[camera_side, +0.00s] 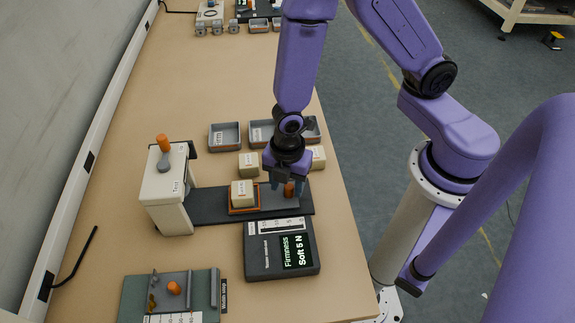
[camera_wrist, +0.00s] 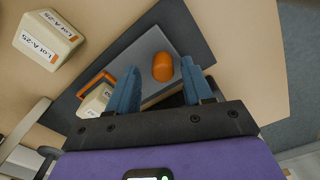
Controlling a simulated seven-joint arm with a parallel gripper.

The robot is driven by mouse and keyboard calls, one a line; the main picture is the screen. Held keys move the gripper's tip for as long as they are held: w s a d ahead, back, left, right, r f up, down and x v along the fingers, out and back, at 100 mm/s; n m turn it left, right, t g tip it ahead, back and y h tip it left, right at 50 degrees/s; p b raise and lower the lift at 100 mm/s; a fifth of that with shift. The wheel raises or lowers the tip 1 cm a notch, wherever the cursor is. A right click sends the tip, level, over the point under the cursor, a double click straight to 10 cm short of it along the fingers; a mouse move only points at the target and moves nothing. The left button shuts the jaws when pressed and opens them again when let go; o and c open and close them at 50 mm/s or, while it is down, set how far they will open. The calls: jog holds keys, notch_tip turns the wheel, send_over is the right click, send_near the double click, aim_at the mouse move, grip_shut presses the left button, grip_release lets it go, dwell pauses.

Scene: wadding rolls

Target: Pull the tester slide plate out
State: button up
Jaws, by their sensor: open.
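The tester (camera_side: 168,200) is a cream press with an orange knob on top, standing on a dark base at the left. Its grey slide plate (camera_side: 272,200) lies on the right part of the base, clear of the press head. An orange-rimmed seat on the plate holds a cream wadding block (camera_side: 242,192). The plate's upright orange knob (camera_side: 289,189) is near its right end. My gripper (camera_side: 287,184) is low over this knob and open. In the wrist view, the blue fingers (camera_wrist: 160,88) stand apart with the orange knob (camera_wrist: 162,67) seen just beyond the gap between them.
A firmness readout box (camera_side: 280,250) showing "Soft 5 N" sits in front of the base. Two loose labelled blocks (camera_side: 249,165) and several grey trays (camera_side: 225,136) lie behind it. A green fixture (camera_side: 135,295) is at front left. The table's right edge is close.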

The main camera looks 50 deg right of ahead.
notch_tip(320, 180, up, 17)
dwell(0.9)
jog(key=shift+r, duration=0.1)
jog(key=s+d+r+m, duration=0.3)
jog(key=s+d+m, duration=0.6)
jog(key=s, duration=0.3)
jog(key=shift+d+r, duration=0.25)
jog(key=shift+d, duration=0.35)
